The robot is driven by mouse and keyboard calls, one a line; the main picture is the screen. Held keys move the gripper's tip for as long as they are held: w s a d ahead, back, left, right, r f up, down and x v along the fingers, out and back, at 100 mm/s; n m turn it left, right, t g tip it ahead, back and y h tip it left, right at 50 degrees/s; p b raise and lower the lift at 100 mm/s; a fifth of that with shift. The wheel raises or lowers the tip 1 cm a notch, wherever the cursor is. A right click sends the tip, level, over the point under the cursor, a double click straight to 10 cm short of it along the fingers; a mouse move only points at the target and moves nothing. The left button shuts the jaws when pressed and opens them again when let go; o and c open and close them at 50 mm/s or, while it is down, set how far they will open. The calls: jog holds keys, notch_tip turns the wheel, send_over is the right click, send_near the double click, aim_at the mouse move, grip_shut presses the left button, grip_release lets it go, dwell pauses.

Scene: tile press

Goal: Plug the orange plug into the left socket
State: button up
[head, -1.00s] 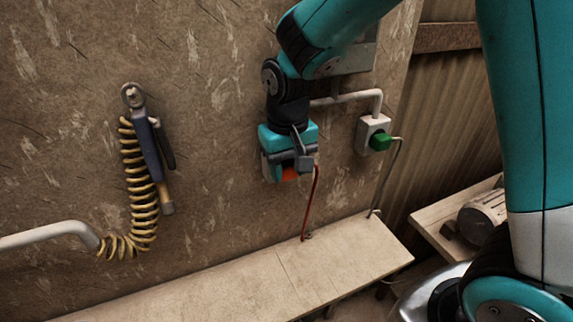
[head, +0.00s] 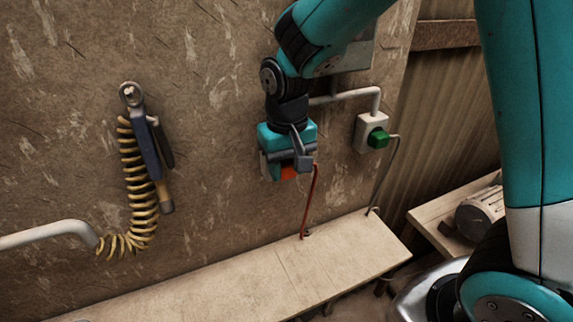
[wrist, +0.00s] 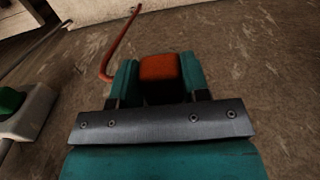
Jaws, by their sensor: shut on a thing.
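The orange plug (head: 289,173) is held in my gripper (head: 287,172), in front of the wall. In the wrist view the orange plug (wrist: 160,68) sits between the two teal fingers of my gripper (wrist: 159,80). Its red cable (head: 313,195) hangs down to the shelf, and the cable also shows in the wrist view (wrist: 112,52). The left socket is not visible in the head view; my gripper and arm cover the wall there. A white socket (head: 363,130) to the right holds a green plug (head: 378,138). Whether the orange plug touches a socket cannot be seen.
A pale shelf (head: 230,284) runs along the wall below. A tool with a coiled yellow hose (head: 137,190) hangs at the left. A grey cable (head: 386,170) drops from the green plug. A white pipe (head: 358,95) runs into the right socket. The wall between hose and gripper is clear.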

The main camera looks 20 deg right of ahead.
jog(key=shift+w, duration=0.4)
dwell(0.6)
jog(key=o, duration=1)
notch_tip(320, 180, up, 18)
jog(key=f+b, duration=0.1)
jog(key=b, duration=0.2)
jog(key=s+a+f+n+y+b, duration=0.1)
jog(key=s+f+n+b, duration=0.1)
jog(key=s+f, duration=0.3)
jog(key=s+a+f+n+y+b, duration=0.1)
jog(key=s+a+f+n+b, duration=0.1)
jog(key=s+f, duration=0.4)
jog(key=s+a+f+n+y+b, duration=0.1)
jog(key=s+f+n+y+b, duration=0.1)
jog(key=s+f, duration=0.3)
jog(key=shift+s+a+f+n+b, duration=0.1)
jog(key=shift+s+n+b, duration=0.1)
jog(key=shift+s, duration=0.4)
jog(key=shift+s+a+f+n+b, duration=0.1)
jog(key=shift+s+a+n, duration=0.1)
jog(key=shift+s, duration=0.4)
jog(key=shift+s+a+n+b, duration=0.1)
jog(key=shift+s+n, duration=0.1)
jog(key=shift+s, duration=0.4)
